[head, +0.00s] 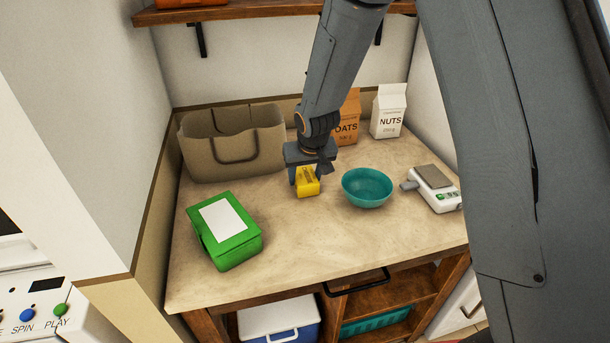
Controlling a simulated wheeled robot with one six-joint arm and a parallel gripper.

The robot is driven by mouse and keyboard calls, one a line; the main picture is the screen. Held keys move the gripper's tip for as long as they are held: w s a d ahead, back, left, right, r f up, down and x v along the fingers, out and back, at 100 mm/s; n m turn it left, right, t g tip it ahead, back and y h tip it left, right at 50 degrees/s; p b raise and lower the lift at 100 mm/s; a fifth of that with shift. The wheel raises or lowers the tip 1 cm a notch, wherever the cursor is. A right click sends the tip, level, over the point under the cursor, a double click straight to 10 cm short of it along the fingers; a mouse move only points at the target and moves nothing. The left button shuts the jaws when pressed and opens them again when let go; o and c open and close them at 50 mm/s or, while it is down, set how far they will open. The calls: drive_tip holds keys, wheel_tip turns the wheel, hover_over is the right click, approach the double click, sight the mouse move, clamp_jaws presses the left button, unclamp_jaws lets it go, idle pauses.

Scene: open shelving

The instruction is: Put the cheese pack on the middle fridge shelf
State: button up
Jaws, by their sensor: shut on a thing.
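The yellow cheese pack (308,187) is in the head view, near the middle of the wooden counter. My gripper (309,176) points down over it and is shut on it, with a finger at each side. The pack's top is partly hidden by the gripper. I cannot tell whether the pack touches the counter or hangs just above it. No fridge and no fridge shelf can be made out in this view.
A teal bowl (367,188) stands close right of the pack. A green box (226,232) is front left, a grey-brown bag (233,143) back left. Oats (347,118) and nuts (389,112) cartons stand behind, a scale (433,187) right. The counter's front middle is clear.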

drive_tip(key=shift+f, duration=0.15)
drive_tip(key=o, duration=1.2)
